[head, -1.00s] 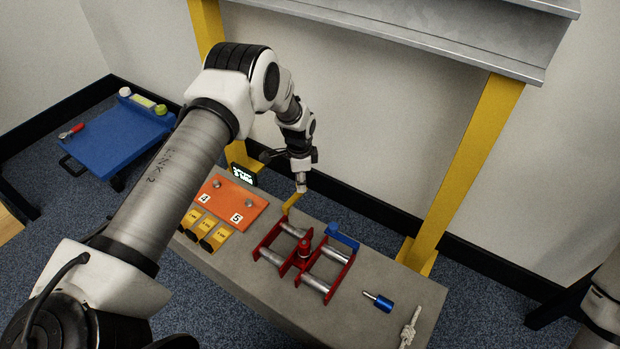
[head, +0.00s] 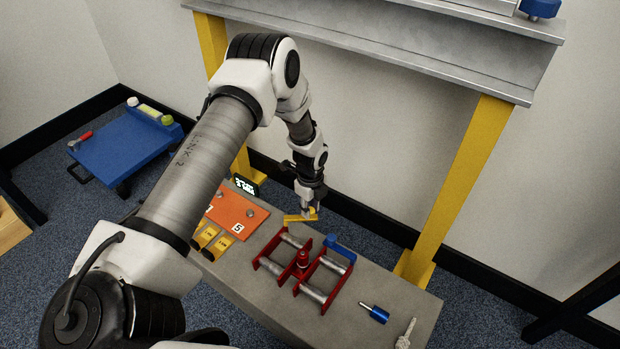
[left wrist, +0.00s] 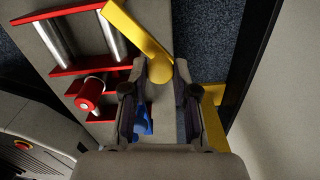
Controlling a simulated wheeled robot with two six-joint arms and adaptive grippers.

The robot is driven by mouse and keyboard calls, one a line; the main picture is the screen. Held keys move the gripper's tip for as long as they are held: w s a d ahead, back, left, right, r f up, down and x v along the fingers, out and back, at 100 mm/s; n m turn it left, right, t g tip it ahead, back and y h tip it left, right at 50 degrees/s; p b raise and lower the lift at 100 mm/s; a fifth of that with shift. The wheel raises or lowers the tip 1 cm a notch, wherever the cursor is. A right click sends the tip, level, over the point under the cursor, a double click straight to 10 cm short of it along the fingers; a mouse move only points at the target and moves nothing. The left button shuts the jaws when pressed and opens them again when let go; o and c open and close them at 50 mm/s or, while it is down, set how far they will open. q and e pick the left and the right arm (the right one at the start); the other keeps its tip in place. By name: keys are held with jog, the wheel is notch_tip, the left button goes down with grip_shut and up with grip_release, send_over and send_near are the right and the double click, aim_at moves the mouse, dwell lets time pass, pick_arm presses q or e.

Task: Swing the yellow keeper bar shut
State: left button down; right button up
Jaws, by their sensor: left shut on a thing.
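The yellow keeper bar (head: 294,219) is at the far left end of the red roller frame (head: 274,266). My left gripper (head: 309,211) is shut on the bar's far end, above the back edge of the bench. In the left wrist view the bar (left wrist: 133,33) runs from between my left gripper's fingers (left wrist: 159,78) toward the upper left. Part of its gripped end is hidden by the fingers. The frame has silver rollers and a red middle post (head: 302,258). A blue bar (head: 340,246) sits at the frame's back right corner. My right gripper is out of view.
An orange board (head: 232,212) and yellow tags (head: 207,237) lie left of the frame. A blue-handled pin (head: 374,313) and a pale rope piece (head: 405,338) lie to its right. A yellow post (head: 462,175) stands behind the bench. A blue cart (head: 125,150) is at the far left.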

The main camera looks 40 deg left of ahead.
pick_arm(q)
jog(key=shift+s+d+m+p, duration=0.1)
jog(key=shift+s+d+m, duration=0.2)
jog(key=shift+s+m, duration=0.7)
jog(key=shift+s+d+m+p, duration=0.1)
jog(key=shift+s+d+m, duration=0.25)
jog(key=shift+m, duration=1.1)
jog(key=shift+s+d+m+p, duration=0.1)
jog(key=shift+s+d+m, duration=0.1)
jog(key=shift+s+m, duration=0.85)
jog(key=shift+w+m, duration=0.15)
jog(key=shift+m, duration=0.15)
jog(key=c, duration=0.9)
grip_release()
notch_tip(320, 180, up, 12)
send_over(305, 220)
jog(key=s+d, duration=0.2)
jog(key=s, duration=0.1)
jog(key=shift+w+d, duration=0.15)
jog(key=shift+f, duration=0.1)
